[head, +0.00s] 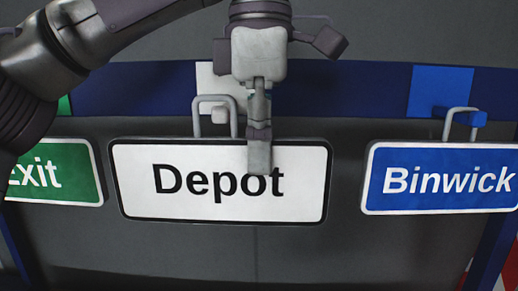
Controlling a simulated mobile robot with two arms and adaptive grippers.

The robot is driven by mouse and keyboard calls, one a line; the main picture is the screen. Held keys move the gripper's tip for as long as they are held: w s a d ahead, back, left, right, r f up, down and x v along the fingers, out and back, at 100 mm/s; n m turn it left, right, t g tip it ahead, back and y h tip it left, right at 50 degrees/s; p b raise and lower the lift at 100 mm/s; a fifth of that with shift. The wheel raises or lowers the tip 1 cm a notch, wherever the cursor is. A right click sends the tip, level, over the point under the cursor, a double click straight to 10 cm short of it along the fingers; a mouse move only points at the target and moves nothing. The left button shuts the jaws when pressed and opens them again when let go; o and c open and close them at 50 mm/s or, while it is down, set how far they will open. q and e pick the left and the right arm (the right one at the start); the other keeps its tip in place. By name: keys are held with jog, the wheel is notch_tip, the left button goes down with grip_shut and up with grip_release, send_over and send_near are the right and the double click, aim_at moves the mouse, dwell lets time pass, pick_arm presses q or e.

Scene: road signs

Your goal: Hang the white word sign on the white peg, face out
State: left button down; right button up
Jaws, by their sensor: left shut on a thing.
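The white word sign (215,182) reads "Depot" in black, face toward me, upright and nearly level in the middle of the head view. A grey wire loop (213,100) rises from its top edge. My left gripper (259,150) points down and is shut on the sign's top edge, right of the loop, with one finger over the face near the "t". Behind the loop, a white patch (207,77) is on the dark blue rail. I cannot make out the white peg, nor whether the loop is around it. My right gripper is not in view.
A blue "Binwick" sign (440,180) hangs by its loop at a blue peg (470,117) on the right. A green "Exit" sign (62,172), cut off by the frame, is on the left. Gaps separate both from the white sign. The dark blue rail (350,90) runs behind.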

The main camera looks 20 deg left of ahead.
pick_arm(q)
jog(key=w, duration=0.2)
jog(key=w+a, duration=0.1)
jog(key=w, duration=0.2)
jog(key=shift+a, duration=0.2)
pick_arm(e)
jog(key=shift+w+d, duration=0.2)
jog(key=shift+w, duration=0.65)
pick_arm(q)
jog(key=shift+s, duration=0.1)
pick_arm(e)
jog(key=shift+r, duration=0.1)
pick_arm(q)
jog(key=shift+f, duration=0.15)
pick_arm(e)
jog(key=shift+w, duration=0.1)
pick_arm(q)
jog(key=shift+f+b, duration=0.6)
jog(key=shift+f, duration=0.1)
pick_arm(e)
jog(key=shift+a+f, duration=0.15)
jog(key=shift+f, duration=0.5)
pick_arm(q)
jog(key=c, duration=1.1)
grip_release()
jog(key=shift+r, duration=0.1)
